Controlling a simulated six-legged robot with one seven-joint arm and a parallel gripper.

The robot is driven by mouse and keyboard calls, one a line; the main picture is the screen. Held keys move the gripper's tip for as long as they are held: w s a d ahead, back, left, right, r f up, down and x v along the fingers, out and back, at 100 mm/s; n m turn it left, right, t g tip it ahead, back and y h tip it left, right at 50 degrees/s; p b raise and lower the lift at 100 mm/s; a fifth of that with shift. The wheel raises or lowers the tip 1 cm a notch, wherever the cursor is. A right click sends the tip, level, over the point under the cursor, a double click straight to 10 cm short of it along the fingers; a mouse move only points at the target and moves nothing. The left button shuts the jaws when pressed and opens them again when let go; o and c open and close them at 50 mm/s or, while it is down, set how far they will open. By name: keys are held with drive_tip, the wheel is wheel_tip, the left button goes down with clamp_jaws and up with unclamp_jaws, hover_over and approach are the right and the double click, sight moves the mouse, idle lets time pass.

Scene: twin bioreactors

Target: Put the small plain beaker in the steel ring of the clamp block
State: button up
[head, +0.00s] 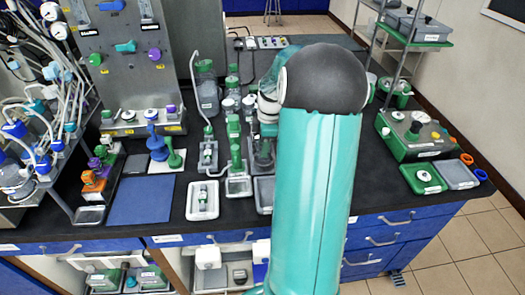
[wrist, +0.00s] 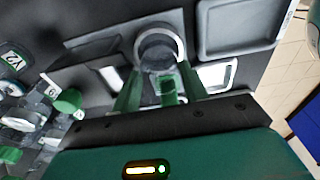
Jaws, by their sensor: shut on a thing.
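My gripper (wrist: 160,78) is in the middle of the wrist view, its two green fingers on either side of a small grey, plain-looking vessel, which I take to be the small plain beaker (wrist: 158,62). The fingers are shut on it. A bright steel-looking ring (wrist: 181,44) shows around the beaker's far part; I cannot tell whether the beaker sits in it or only in front of it. A green part shows between the fingers, perhaps of the clamp block. In the head view my arm hides much of the gripper and the beaker.
A grey tray (wrist: 240,52) lies right of the ring in the wrist view. In the head view, a white tray with a small bottle (head: 202,202) and green stands (head: 236,160) are left of my arm. A blue mat (head: 141,202) lies further left. A green instrument box (head: 413,138) stands right.

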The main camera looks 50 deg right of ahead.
drive_tip(key=shift+f, duration=1.7)
drive_tip(key=o, duration=0.8)
drive_tip(key=shift+c, duration=0.2)
drive_tip(key=shift+r, duration=0.1)
wheel_tip(320, 180, up, 12)
drive_tip(key=d, duration=0.1)
drive_tip(key=shift+s, duration=0.45)
drive_tip(key=shift+d+r, duration=0.1)
